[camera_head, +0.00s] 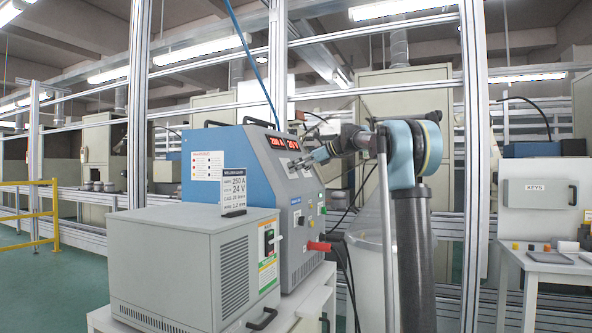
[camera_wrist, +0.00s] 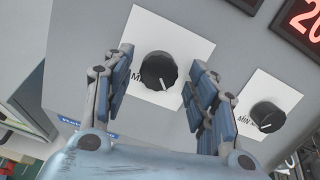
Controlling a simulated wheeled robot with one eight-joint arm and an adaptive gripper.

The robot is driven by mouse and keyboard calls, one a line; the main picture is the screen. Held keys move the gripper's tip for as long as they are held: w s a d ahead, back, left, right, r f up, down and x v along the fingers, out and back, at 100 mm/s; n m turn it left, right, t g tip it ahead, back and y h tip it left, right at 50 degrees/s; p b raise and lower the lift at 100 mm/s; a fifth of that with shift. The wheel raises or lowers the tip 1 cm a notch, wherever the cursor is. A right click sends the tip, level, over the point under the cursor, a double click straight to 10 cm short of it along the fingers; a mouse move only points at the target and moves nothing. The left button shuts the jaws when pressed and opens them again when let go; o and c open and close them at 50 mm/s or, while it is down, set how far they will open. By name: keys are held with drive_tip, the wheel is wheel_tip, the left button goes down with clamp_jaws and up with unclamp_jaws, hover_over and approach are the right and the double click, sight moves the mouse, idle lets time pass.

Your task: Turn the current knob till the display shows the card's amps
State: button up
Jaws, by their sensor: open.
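The welding power source (camera_head: 232,145) is a blue and grey box with red-lit displays (camera_head: 283,143), their digits too small to read surely. A printed card (camera_head: 234,188) stands in front and reads 250 A and 24 V. In the wrist view a black round knob (camera_wrist: 158,71) sits on a white plate, between the open fingers of my gripper (camera_wrist: 160,62); I see no clear contact. A second knob (camera_wrist: 267,117) is to the right, outside the fingers. A display (camera_wrist: 303,22) is cut off at the upper right. My gripper (camera_head: 303,161) is at the panel in the head view.
A grey box with a vent (camera_head: 195,265) stands in front of the power source. Red and black cables (camera_head: 330,248) leave the lower panel. A blue hose rises above it. A table with a KEYS box (camera_head: 540,193) is at the right.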

drive_tip(key=shift+a+f, duration=0.15)
drive_tip(key=shift+a, duration=0.2)
drive_tip(key=c, duration=1.1)
drive_tip(key=shift+w, duration=0.1)
drive_tip(key=shift+n, duration=0.3)
drive_tip(key=n, duration=0.4)
drive_tip(key=shift+w+g, duration=0.1)
drive_tip(key=shift+g, duration=0.3)
drive_tip(key=n, duration=0.5)
drive_tip(key=shift+n, duration=0.3)
drive_tip(key=shift+g, duration=0.3)
